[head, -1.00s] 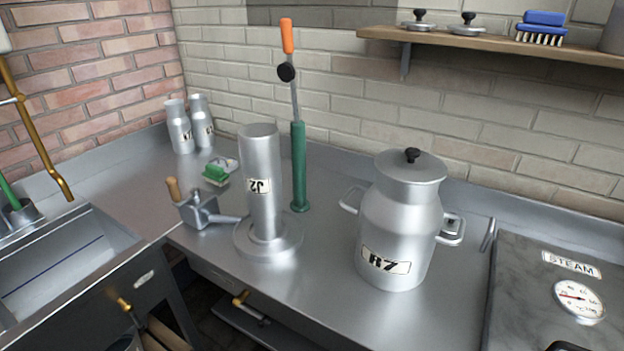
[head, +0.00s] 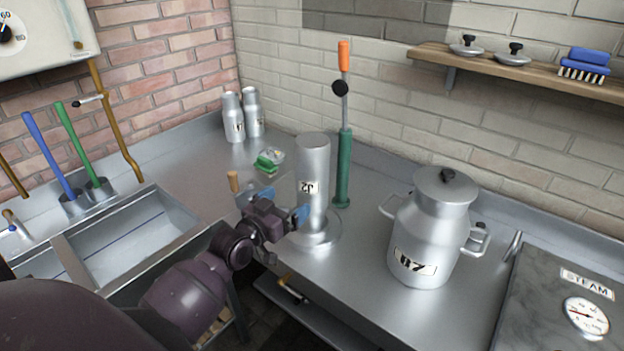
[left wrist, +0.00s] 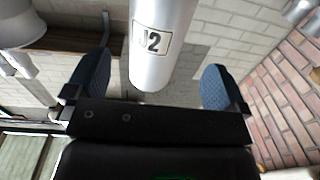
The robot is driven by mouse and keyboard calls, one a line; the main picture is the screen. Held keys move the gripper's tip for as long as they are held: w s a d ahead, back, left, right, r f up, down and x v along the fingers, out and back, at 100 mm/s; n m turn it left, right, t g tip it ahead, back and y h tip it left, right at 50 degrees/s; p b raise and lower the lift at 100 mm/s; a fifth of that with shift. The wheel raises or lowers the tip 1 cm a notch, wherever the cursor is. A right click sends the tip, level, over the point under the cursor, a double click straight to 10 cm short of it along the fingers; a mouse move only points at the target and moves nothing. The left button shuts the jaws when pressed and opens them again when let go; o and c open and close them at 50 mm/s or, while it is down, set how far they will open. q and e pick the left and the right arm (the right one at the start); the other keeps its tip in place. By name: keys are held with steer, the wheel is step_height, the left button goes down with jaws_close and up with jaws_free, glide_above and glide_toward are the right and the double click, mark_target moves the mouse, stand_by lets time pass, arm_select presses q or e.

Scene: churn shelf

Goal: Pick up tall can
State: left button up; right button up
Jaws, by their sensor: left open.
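The tall can is a narrow silver cylinder marked J2 (head: 315,160). In the left wrist view the can (left wrist: 158,65) shows in the gap between the two blue fingers (left wrist: 155,85). I cannot tell whether it is between them or just beyond. My right gripper is not in view.
A green pump with an orange handle (head: 343,165) stands close behind the can. A wide lidded churn (head: 425,240) stands to the right. Two small cans (head: 233,117) and a green item (head: 267,160) are behind left. A wooden-handled tool (head: 233,182) is partly hidden by my gripper.

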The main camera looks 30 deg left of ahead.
mark_target(303, 188)
arm_select(q)
steer(key=w, duration=0.3)
steer(key=shift+w+d, duration=0.1)
steer(key=shift+w, duration=0.8)
steer(key=shift+w+r, duration=0.15)
steer(key=shift+w, duration=0.4)
steer(key=w, duration=0.3)
steer(key=shift+w+d+p, duration=0.1)
steer(key=shift+w+p, duration=0.05)
steer(key=shift+p, duration=0.25)
steer(key=shift+w, duration=0.45)
steer(key=c, duration=0.8)
steer(key=shift+c, duration=0.5)
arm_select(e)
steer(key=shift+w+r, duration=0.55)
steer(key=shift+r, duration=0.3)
arm_select(q)
steer(key=shift+r, duration=0.15)
